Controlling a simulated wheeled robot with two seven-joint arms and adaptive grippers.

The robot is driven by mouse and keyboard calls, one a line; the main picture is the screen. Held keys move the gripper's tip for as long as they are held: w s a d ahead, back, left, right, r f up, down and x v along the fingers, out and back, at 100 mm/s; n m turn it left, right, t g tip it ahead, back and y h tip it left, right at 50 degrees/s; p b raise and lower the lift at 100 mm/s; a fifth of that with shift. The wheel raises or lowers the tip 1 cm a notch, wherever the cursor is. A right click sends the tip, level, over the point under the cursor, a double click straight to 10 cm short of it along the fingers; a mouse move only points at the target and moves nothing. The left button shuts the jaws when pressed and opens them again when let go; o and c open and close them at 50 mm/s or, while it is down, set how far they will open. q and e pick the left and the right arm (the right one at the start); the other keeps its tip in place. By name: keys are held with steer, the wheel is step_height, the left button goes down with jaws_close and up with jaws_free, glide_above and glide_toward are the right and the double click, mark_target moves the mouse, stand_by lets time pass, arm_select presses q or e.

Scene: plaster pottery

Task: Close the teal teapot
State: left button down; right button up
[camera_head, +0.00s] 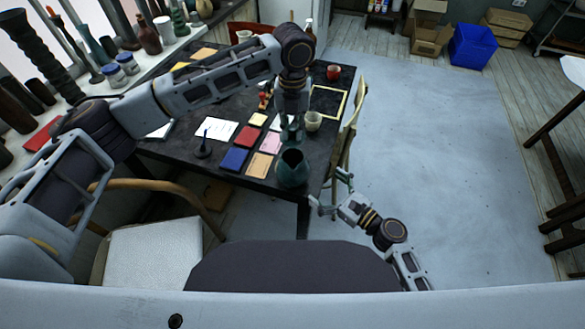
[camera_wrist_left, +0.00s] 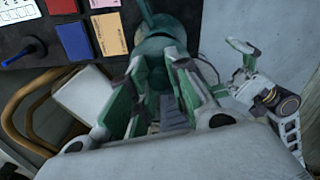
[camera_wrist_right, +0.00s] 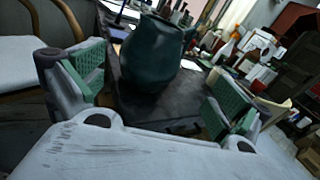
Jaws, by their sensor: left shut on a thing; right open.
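The teal teapot (camera_head: 293,172) stands upright near the table's front right corner, its dark mouth facing up and uncovered. My left gripper (camera_head: 291,133) is above and just behind the mouth in the head view. It is shut on a small teal piece, seemingly the lid (camera_wrist_left: 157,73), which the fingers partly hide. In the left wrist view the teapot (camera_wrist_left: 150,42) lies beyond the fingers. My right gripper (camera_head: 330,198) is open and empty beside the table edge, lower right of the teapot. In the right wrist view the teapot (camera_wrist_right: 151,55) shows between and beyond its spread fingers.
Coloured cards, including a blue one (camera_head: 234,159), lie left of the teapot. A dark stamp-like tool (camera_head: 203,150) stands farther left. A cream cup (camera_head: 313,121) is behind the teapot, near a chair (camera_head: 347,130) at the table's right side.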

mark_target(302, 168)
arm_select(q)
steer(key=shift+s+m, duration=0.25)
steer(key=shift+m, duration=0.85)
arm_select(e)
steer(key=shift+s+a+r+m+y, duration=0.1)
steer(key=shift+s+r+m+y, duration=0.05)
steer(key=shift+r+m, duration=0.2)
steer(key=shift+s+a+r+m+y, duration=0.15)
steer(key=shift+r+m, duration=0.1)
steer(key=shift+r, duration=0.15)
steer(key=shift+w, duration=0.15)
steer(key=shift+x, duration=5.9)
steer(key=c, duration=1.1)
arm_select(q)
steer(key=shift+f, duration=2.45)
arm_select(e)
steer(key=shift+c, duration=0.2)
